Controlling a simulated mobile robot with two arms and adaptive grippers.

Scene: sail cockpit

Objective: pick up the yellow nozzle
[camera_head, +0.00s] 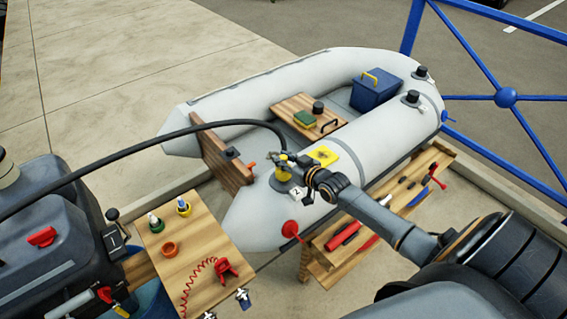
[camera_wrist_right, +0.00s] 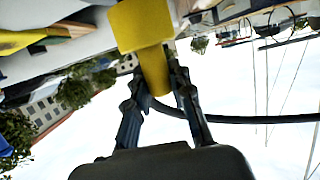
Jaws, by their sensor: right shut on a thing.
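The yellow nozzle (camera_head: 283,174) is at the near tube of the grey inflatable boat, at the end of a black hose. My right gripper (camera_head: 284,158) is shut on it from the right. In the right wrist view, the yellow nozzle (camera_wrist_right: 154,68) stands between the two fingers of the right gripper (camera_wrist_right: 161,78), with its wide yellow end towards the top of the picture. In the head view the fingers partly hide the nozzle, and I cannot tell whether it touches the boat. My left gripper is not in view.
The black hose (camera_head: 140,150) arcs in from the left. The inflatable boat (camera_head: 265,210) carries a blue box (camera_head: 376,92) and a wooden board. A wooden table (camera_head: 186,245) with small bottles and a red coil is at front left. A tool bench (camera_head: 330,262) lies below my right arm.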

